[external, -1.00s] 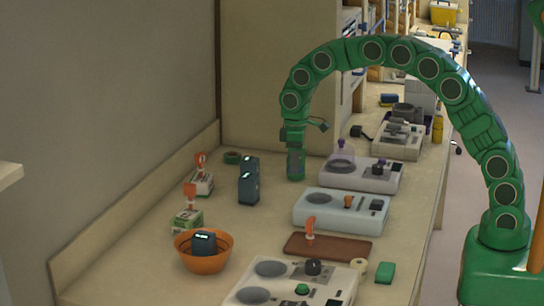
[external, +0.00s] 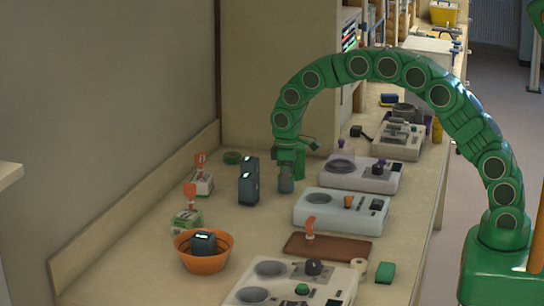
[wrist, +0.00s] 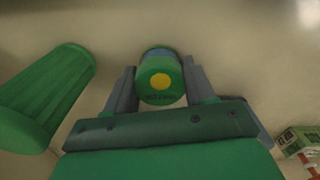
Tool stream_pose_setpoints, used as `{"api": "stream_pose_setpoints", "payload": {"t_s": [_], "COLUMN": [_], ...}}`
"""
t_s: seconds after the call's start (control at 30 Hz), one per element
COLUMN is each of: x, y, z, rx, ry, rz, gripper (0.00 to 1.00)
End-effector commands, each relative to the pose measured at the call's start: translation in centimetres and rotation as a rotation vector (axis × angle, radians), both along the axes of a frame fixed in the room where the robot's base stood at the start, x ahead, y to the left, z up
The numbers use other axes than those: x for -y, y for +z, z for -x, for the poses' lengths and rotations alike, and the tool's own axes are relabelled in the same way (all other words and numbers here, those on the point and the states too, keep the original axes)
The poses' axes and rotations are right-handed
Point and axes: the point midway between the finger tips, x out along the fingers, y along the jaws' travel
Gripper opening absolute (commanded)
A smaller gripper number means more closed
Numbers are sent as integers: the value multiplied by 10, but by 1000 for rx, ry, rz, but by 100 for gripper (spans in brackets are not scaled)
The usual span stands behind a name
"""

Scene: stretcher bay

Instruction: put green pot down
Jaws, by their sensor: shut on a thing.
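My gripper (external: 286,176) points down over the counter, left of the pale blue-grey device. In the wrist view, its fingers (wrist: 160,88) are shut on a small round green pot (wrist: 160,90) with a yellow dot on its end and a bluish band. In the external view the lower part of the pot (external: 286,186) shows below the fingers, close to the counter; I cannot tell whether it touches. A ribbed green vessel (wrist: 45,95) is to the left in the wrist view, apart from the pot. It appears as a green shape (external: 300,164) just behind my gripper.
Dark boxes (external: 248,188) stand to the left on the counter (external: 180,282). An orange bowl (external: 204,262), a brown board (external: 326,250) and several grey devices (external: 341,212) are nearer or to the right. Bare counter lies between the dark boxes and the board.

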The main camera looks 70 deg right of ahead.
Motion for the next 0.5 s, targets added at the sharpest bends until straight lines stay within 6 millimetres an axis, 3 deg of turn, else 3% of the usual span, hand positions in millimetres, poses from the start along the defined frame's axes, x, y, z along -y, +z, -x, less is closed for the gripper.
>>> {"api": "stream_pose_setpoints", "payload": {"t_s": [0.2,0.23,0.4,0.5], "x": [0,0,0,0], "y": [-3,-3,-3,-3], "z": [0,0,0,0], "rx": [-1,-2,-1,-1], "ry": [0,0,0,0], "rz": [0,-1,0,0], "gripper": [23,55,79,79]}}
